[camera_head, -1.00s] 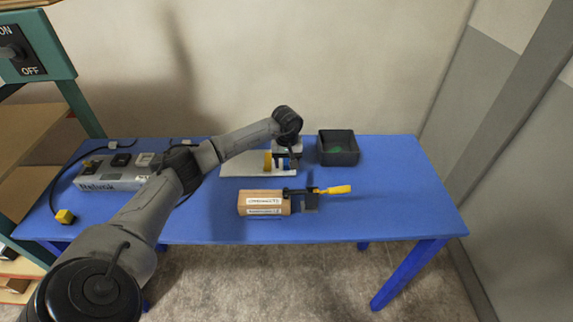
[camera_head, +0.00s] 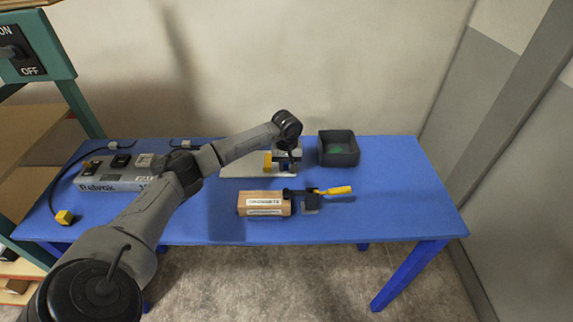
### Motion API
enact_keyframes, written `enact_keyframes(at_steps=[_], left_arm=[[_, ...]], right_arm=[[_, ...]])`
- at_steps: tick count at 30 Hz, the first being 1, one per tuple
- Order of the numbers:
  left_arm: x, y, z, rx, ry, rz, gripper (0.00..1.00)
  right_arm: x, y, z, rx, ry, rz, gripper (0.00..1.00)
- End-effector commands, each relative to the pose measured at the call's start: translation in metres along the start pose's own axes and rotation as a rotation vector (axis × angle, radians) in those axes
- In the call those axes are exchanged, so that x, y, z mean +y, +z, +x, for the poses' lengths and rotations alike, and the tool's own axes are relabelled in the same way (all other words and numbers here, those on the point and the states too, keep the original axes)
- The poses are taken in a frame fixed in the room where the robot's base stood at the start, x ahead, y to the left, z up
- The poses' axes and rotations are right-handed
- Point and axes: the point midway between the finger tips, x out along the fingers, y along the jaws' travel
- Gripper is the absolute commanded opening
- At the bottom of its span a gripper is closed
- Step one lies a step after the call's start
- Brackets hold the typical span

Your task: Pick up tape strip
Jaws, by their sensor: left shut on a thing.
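My left arm reaches in from the left, and its gripper (camera_head: 287,166) points down over the pale board (camera_head: 232,169) at the back middle of the blue table. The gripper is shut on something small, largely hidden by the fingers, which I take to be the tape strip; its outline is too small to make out. A yellow block-like piece (camera_head: 267,160) stands just left of the fingers on the board. My right gripper is not in view.
A dark open bin (camera_head: 338,158) with something green inside stands right of the gripper. In front lie a labelled wooden block (camera_head: 258,204) and a yellow-handled tool (camera_head: 337,190). A grey console (camera_head: 112,184) with cables is at left. The table's right side is clear.

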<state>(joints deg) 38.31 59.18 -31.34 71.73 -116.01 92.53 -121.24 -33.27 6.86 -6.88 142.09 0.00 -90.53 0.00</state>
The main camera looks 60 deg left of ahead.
Motion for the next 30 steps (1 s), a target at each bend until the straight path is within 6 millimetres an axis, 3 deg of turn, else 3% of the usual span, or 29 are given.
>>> enact_keyframes(at_steps=[10,17,30], left_arm=[[0.000,-0.001,-0.010,0.002,0.000,0.000,0.01],[0.000,-0.001,-0.044,0.004,0.002,-0.001,0.01],[0.081,0.029,-0.092,0.001,0.004,0.002,0.01]], right_arm=[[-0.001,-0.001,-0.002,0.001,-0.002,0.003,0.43],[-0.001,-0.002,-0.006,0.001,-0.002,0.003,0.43],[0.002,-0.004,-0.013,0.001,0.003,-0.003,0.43]])
